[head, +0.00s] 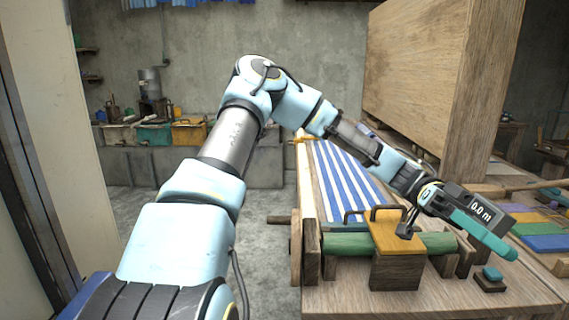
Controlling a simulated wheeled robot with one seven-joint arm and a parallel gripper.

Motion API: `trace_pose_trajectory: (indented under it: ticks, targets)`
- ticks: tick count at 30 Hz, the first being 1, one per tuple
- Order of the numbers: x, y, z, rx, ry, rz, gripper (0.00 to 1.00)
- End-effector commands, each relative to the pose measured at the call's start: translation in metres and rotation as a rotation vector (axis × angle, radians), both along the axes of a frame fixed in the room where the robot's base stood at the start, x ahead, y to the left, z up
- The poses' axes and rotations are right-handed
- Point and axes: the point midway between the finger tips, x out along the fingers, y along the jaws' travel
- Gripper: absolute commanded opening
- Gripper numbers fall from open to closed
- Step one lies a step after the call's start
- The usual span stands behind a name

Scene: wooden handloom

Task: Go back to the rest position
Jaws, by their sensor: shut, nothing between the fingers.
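My gripper (511,253) is at the right of the head view, at the end of my outstretched arm. Its teal fingers are shut and empty and point down to the right.
A wooden box with a yellow lid (395,232) and dark handles stands at the loom's front, left of my gripper. A small teal block (492,273) is below the gripper. A tall wooden panel (430,75) rises behind my forearm. Bare floor (262,220) lies left of the loom.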

Motion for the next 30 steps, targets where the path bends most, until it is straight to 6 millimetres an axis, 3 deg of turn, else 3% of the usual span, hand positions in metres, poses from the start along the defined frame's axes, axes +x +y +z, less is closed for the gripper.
trace_pose_trajectory:
  ticks: [5,8,12,15,19,24,27,30]
  targets:
    - [0.007,0.021,-0.064,0.329,-0.207,0.081,0.00]
    - [0.023,0.047,-0.108,0.582,-0.358,0.186,0.00]
    - [0.065,0.104,-0.162,0.968,-0.567,0.433,0.00]
    - [0.100,0.151,-0.184,1.208,-0.673,0.663,0.00]
    - [0.141,0.218,-0.193,1.465,-0.750,1.013,0.00]
    - [0.176,0.297,-0.182,1.674,-0.721,1.494,0.00]
    - [0.184,0.329,-0.173,1.726,-0.663,1.711,0.00]
    - [0.188,0.348,-0.167,1.747,-0.610,1.850,0.00]
